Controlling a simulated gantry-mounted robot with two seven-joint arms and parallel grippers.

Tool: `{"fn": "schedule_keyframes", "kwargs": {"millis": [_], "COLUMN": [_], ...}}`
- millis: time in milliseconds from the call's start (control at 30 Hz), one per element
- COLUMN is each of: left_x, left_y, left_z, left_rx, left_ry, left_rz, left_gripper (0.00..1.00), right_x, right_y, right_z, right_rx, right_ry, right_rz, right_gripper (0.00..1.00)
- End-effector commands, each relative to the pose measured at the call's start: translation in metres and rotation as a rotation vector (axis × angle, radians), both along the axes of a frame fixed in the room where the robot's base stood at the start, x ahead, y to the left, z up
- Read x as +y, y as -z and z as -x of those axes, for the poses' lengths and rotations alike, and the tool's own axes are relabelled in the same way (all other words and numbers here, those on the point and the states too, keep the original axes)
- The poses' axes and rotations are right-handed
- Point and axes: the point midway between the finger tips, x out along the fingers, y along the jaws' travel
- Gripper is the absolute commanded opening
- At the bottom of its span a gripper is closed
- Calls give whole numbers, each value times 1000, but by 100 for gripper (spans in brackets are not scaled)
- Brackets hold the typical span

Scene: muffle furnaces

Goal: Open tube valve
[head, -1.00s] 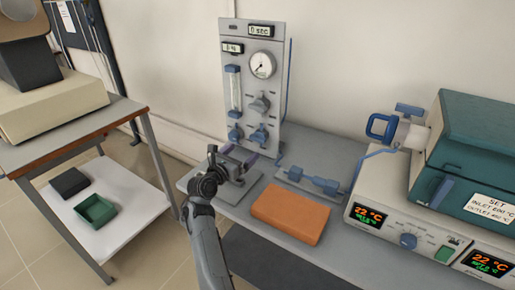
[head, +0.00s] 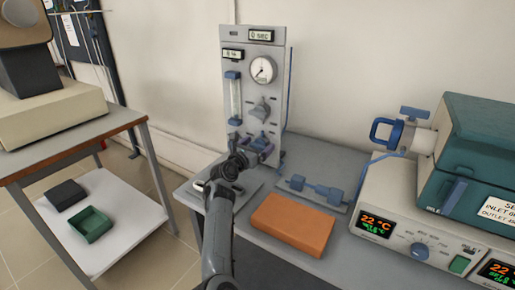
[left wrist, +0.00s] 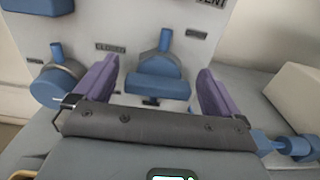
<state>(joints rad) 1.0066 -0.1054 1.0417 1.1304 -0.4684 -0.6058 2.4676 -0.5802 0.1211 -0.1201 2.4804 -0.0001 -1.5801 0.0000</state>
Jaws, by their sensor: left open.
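The upright grey panel (head: 285,62) stands at the back of the bench, with a gauge, a flow tube, a selector knob (head: 262,110) and blue valves low down. My left gripper (head: 260,147) is in front of the panel's lower right valve. In the left wrist view my left gripper (left wrist: 158,70) is open, its two purple fingers on either side of a blue valve handle (left wrist: 155,88), with gaps to both. Another round blue valve (left wrist: 50,85) is left of the left finger. A "CLOSED" label (left wrist: 110,47) sits between the two valves. My right gripper is out of view.
An orange block (head: 292,224) and a blue fitting on a grey plate (head: 315,190) lie on the bench right of my arm. A teal furnace (head: 485,140) with displays is at the right. A side table (head: 70,142) stands left, across a gap.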

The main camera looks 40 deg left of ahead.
Motion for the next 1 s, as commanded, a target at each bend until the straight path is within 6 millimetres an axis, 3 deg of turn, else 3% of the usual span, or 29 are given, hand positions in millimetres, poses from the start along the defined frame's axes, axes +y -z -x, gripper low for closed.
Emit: {"fn": "schedule_keyframes", "kwargs": {"millis": [267,633,1000], "left_x": [1,1,0], "left_y": [-1,0,-2], "left_z": [-1,-1,-1], "left_rx": [0,0,8], "left_ry": [-1,-1,-1], "left_rz": [0,0,-68], "left_gripper": [98,47,47], "right_x": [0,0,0], "right_y": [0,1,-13], "right_z": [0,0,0], "right_rx": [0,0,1], "right_ry": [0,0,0], "right_rz": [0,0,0], "right_gripper": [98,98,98]}}
